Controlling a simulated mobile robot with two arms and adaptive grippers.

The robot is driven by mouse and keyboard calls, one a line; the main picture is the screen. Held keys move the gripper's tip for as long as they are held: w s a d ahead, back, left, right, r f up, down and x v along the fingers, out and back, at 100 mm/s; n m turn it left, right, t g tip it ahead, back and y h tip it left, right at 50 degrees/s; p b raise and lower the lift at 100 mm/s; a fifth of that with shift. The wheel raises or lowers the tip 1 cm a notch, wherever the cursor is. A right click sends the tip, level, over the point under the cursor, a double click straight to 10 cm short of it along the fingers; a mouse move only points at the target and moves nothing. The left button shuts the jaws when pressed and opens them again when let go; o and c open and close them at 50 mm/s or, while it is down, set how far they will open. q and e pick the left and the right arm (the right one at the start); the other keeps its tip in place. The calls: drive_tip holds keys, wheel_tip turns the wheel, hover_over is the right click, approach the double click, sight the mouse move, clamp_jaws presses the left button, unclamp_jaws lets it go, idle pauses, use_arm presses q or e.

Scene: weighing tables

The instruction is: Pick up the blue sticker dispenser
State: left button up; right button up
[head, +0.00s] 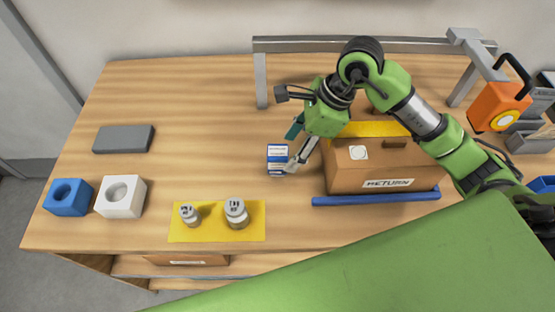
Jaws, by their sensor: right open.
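A blue block (68,197) with a dark round recess stands at the table's left front; it fits the blue sticker dispenser by colour, but I see no readable label on it. A small blue-and-white printed carton (278,153) stands mid-table. My right gripper (291,149) is open, reaching down at the carton's right side, far from the blue block. One pale finger is close to the carton's lower right; whether it touches, I cannot tell. My left gripper is not in view.
A white block (120,197) stands right beside the blue one. A grey slab (123,139) lies behind them. Two metal weights stand on a yellow mat (205,234). A brown "RETURN" box (380,176) is under my right arm. The table's back left is clear.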

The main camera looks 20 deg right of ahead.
sight(278, 161)
drive_tip(key=shift+a+f, duration=0.15)
drive_tip(key=shift+f, duration=0.2)
drive_tip(key=a+f+p, duration=0.1)
drive_tip(key=f, duration=0.1)
drive_tip(key=w+a+f+p, duration=0.1)
drive_tip(key=a+f, duration=0.1)
drive_tip(key=shift+f, duration=0.3)
drive_tip(key=shift+c, duration=0.3)
drive_tip(key=c, duration=1.2)
